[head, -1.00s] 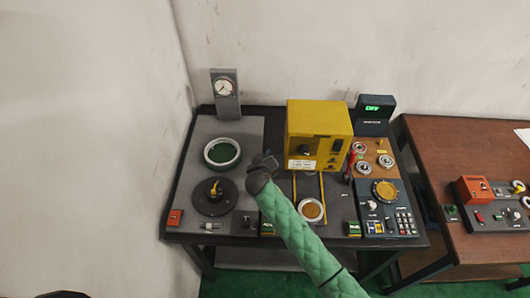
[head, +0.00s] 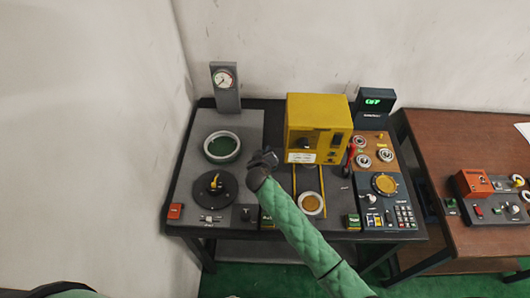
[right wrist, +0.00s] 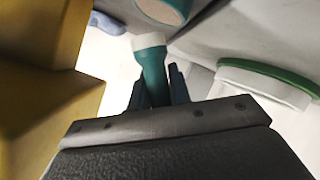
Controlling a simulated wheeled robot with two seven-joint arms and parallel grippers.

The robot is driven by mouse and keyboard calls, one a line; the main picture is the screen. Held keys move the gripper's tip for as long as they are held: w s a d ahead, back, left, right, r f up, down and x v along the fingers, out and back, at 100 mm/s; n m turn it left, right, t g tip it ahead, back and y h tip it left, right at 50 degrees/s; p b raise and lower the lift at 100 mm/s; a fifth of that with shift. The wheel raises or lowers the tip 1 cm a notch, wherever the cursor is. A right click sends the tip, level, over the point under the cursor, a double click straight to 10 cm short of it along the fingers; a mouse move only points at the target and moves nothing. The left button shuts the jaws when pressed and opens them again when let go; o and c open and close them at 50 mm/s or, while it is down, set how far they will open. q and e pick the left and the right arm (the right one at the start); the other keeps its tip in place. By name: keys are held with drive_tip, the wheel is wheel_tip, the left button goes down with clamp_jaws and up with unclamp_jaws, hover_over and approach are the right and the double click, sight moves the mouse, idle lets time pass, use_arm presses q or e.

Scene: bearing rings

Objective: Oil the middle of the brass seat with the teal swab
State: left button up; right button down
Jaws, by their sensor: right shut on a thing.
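My right gripper (head: 263,160) is shut on the teal swab (right wrist: 153,75). In the right wrist view the swab's white tip (right wrist: 148,40) points away from the jaws. In the head view the gripper hangs over the table's middle, between the pale ring with a green centre (head: 222,147) and the yellow machine; the swab is hard to make out there. Two brass-coloured discs show: one in a pale ring (head: 311,204) in front of the yellow machine, one on the dark panel (head: 384,184). I cannot tell which is the brass seat. The swab appears apart from both. My left gripper is not in view.
The yellow machine (head: 318,125) stands just right of the gripper. A black disc (head: 214,188) with a yellow piece lies at front left, a gauge (head: 224,85) behind. A board with several bearing rings (head: 362,160) is at right. A teal, brown-ended object (right wrist: 165,8) shows beyond the swab.

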drive_tip(key=shift+f+b, duration=0.75)
idle(2.2)
drive_tip(key=shift+r+p, duration=0.8)
drive_tip(key=shift+r, duration=2.75)
